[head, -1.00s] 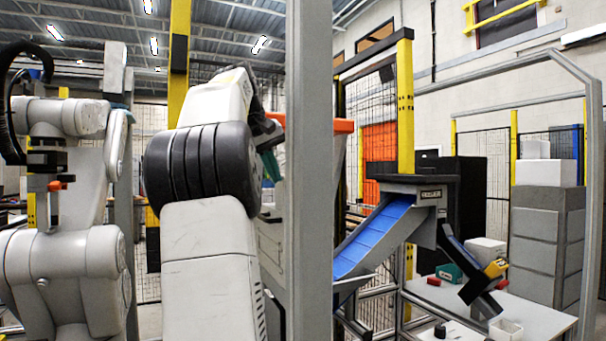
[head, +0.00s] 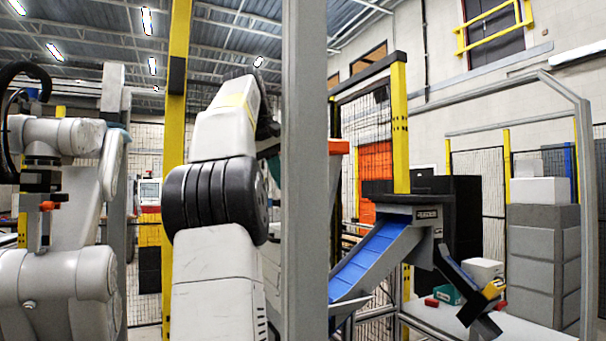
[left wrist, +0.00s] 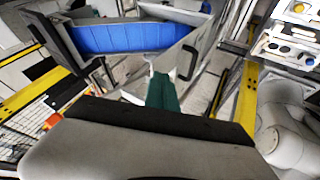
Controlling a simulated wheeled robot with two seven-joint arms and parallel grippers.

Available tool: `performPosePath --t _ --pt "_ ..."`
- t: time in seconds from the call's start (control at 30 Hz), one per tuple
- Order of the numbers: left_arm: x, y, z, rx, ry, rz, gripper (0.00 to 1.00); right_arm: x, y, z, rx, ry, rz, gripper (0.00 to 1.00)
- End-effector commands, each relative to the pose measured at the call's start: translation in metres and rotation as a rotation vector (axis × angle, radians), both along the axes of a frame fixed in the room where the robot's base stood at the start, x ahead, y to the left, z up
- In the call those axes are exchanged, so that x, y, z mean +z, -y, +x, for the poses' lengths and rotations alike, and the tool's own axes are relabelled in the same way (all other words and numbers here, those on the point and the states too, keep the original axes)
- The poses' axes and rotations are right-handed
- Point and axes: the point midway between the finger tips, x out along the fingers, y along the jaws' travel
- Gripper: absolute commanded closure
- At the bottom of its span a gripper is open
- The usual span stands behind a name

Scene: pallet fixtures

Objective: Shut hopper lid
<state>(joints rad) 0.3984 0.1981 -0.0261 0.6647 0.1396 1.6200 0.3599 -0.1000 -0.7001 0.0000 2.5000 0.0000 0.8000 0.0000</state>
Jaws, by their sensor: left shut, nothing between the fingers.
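No part can be named for sure as the hopper lid. In the left wrist view a grey panel with a black handle (left wrist: 187,62) stands just beyond my left gripper (left wrist: 160,78), beside a blue ribbed chute (left wrist: 125,37). The gripper's green fingers are together with nothing between them. I cannot tell whether they touch the panel. In the head view my left arm blocks the middle, and its gripper is mostly hidden behind the forearm. The blue chute (head: 370,255) slopes up to a grey housing (head: 425,212) right of the post.
A thick grey post (head: 305,170) stands close beside my left arm. A red-orange edge (head: 339,147) shows just right of it. A white-grey jointed arm (head: 60,270) stands at the left. Several small items lie on a table (head: 520,328) at the right.

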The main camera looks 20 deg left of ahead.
Motion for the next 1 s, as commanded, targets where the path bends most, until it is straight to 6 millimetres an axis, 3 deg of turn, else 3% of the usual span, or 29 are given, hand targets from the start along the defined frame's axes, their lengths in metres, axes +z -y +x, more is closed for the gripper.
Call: performPosePath --t 0.33,0.43,0.57,0.73,1.0 --pt "0.022 -0.001 -0.018 -0.001 -0.002 -0.004 1.00 0.000 0.000 0.000 0.000 0.000 0.000 0.02" --pt "0.013 -0.004 -0.016 -0.019 -0.010 -0.043 1.00 0.000 0.000 0.000 0.000 0.000 0.000 0.02" --pt "-0.013 -0.014 -0.009 -0.074 -0.015 -0.176 1.00 0.000 0.000 0.000 0.000 0.000 0.000 0.02" --pt "-0.043 -0.038 -0.008 -0.158 0.051 -0.442 1.00 0.000 0.000 0.000 0.000 0.000 0.000 0.02" --pt "-0.047 -0.102 -0.031 -0.208 0.320 -0.797 1.00 0.000 0.000 0.000 0.000 0.000 0.000 0.02"
